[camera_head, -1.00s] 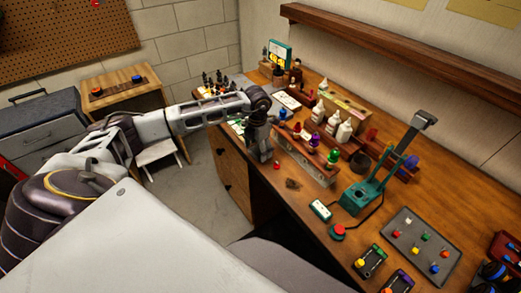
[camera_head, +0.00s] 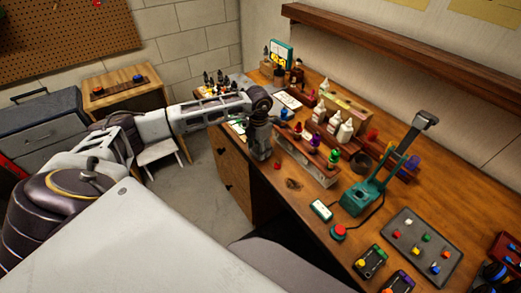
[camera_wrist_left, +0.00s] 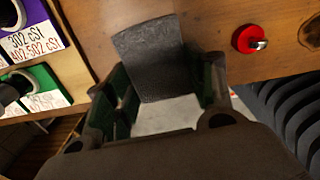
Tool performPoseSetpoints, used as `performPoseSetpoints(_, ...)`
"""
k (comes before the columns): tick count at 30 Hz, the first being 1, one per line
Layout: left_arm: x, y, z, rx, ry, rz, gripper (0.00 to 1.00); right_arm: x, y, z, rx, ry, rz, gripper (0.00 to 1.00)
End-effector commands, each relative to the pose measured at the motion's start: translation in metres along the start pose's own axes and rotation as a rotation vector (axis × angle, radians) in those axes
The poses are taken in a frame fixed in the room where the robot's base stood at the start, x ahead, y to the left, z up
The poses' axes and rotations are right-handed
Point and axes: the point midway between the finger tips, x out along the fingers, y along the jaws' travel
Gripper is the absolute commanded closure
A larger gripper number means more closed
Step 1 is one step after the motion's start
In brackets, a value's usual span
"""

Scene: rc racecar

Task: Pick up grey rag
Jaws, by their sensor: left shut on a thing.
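The grey rag (camera_wrist_left: 150,55) shows in the left wrist view as a dark grey, roughly square piece between the fingers of my left gripper (camera_wrist_left: 162,95). The fingers are shut on it, and wooden tabletop shows behind its far end. In the head view my left gripper (camera_head: 261,148) points down at the near edge of the workbench, and I cannot make out the rag there. My right gripper is not in view.
A red-topped item (camera_wrist_left: 250,39) lies right of the rag. A rack with coloured bottles (camera_head: 308,158) stands close right of the gripper. A green stand (camera_head: 365,195) and a grey tray (camera_head: 420,245) are further right. Bare floor lies left of the bench.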

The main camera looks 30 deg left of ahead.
Motion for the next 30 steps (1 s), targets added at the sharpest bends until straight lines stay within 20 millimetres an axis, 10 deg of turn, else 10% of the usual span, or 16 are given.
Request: performPoseSetpoints(30, -0.097, 0.0, 0.001, 0.0, -0.001, 0.0, 0.62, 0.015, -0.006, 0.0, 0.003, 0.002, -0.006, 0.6)
